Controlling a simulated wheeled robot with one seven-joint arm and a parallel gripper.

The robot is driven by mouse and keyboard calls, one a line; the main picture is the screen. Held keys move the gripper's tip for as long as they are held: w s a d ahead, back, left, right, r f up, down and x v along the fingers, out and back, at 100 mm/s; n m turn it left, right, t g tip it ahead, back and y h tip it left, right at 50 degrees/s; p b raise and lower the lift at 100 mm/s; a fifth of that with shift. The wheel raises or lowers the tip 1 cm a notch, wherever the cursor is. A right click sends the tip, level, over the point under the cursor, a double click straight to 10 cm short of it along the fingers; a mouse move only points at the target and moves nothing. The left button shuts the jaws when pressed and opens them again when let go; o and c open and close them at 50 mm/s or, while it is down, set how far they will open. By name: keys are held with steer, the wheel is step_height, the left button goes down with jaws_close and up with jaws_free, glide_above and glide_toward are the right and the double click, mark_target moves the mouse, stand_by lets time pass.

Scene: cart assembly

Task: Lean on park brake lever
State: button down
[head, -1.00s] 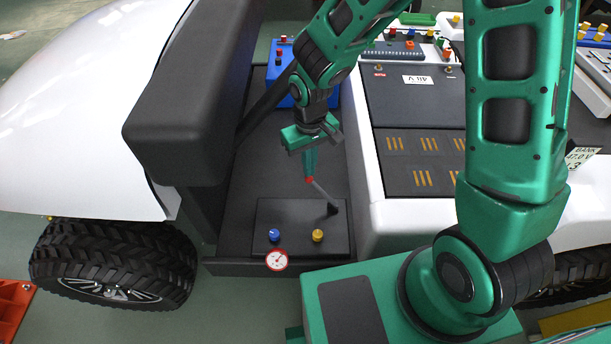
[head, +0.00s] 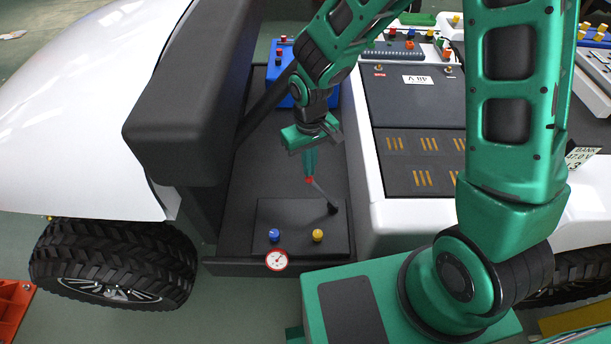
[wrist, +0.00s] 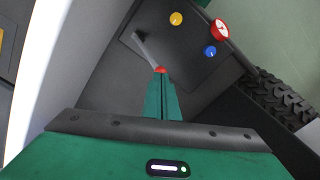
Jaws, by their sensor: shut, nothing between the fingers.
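The park brake lever (head: 322,194) is a thin grey rod with a red knob (head: 309,180). It rises at a tilt, leaning left in the head view, from a dark plate on the cart floor. My gripper (head: 310,168) is shut and empty, with its green fingers pointing down at the knob. In the wrist view the lever (wrist: 146,50) runs from the plate to the red knob (wrist: 160,70), which shows right at the tips of my gripper (wrist: 161,78). The fingertips look to be touching the knob or very close; I cannot tell which.
A blue knob (head: 274,235), a yellow knob (head: 317,235) and a round gauge (head: 277,260) sit near the plate's front edge. A black seat (head: 185,100) stands left of my gripper. The white-sided console (head: 420,150) stands to the right. A blue box (head: 288,88) is behind.

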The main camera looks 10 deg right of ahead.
steer(key=shift+f, duration=0.6)
stand_by(0.9)
steer(key=shift+r, duration=3.05)
steer(key=s+d+r+m, duration=0.1)
steer(key=d+r, duration=0.2)
steer(key=d, duration=0.3)
steer(key=s+d+r+m+h, duration=0.1)
steer(key=s+d+r+m, duration=0.15)
steer(key=d, duration=0.35)
steer(key=d+r+m, duration=0.1)
steer(key=d+r, duration=0.3)
steer(key=d, duration=0.3)
steer(key=s+d+r+m, duration=0.2)
steer(key=s+d, duration=0.3)
steer(key=s, duration=0.3)
steer(key=s+d+r+m+y, duration=0.1)
steer(key=s+d+r+m, duration=0.2)
steer(key=s, duration=0.6)
steer(key=d+r, duration=0.1)
steer(key=d, duration=0.1)
steer(key=shift+s+d+r+m, duration=0.25)
steer(key=shift+d+m, duration=0.1)
